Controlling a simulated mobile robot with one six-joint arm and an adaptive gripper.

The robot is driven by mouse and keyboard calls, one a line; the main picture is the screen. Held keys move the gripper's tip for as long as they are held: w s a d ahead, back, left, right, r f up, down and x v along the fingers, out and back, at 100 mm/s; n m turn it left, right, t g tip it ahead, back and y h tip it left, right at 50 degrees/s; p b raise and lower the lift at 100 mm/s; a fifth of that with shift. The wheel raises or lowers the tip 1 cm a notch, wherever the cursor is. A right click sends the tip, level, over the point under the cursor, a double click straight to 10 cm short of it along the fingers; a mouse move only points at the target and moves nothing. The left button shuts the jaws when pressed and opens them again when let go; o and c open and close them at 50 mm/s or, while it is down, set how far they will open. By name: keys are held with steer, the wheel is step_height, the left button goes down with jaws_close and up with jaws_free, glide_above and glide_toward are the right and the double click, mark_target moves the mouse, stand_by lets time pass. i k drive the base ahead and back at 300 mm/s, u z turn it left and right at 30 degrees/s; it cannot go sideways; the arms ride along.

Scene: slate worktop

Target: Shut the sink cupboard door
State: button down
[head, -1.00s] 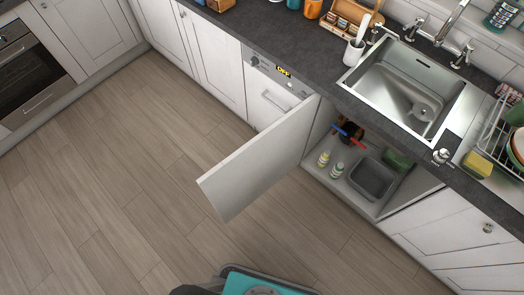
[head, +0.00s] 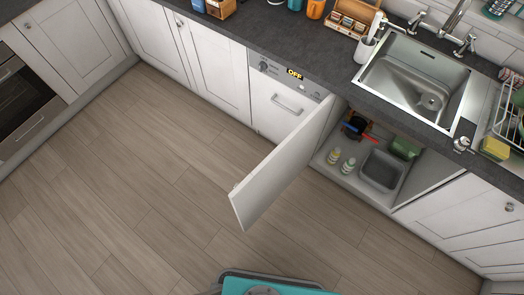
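The sink cupboard door (head: 281,169) is white and stands wide open, swung out over the floor from its hinged left side next to the dishwasher. A small knob shows at its free edge. The open sink cupboard (head: 425,178) under the sink holds a grey basin (head: 381,171), two small bottles (head: 341,162), a green item (head: 404,148) and red and blue things at the back left. My gripper is not in view. Only a teal and dark part of my own body shows at the bottom edge.
The steel sink (head: 414,82) is set in the dark worktop (head: 245,28). The dishwasher (head: 277,104) is shut, left of the open door. The wooden floor (head: 130,190) is clear. A dish rack (head: 508,115) and yellow sponge (head: 495,148) sit at right.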

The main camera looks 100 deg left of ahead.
mark_target(250, 198)
steer(key=k, duration=2.2)
steer(key=u, duration=1.65)
steer(key=i, duration=0.55)
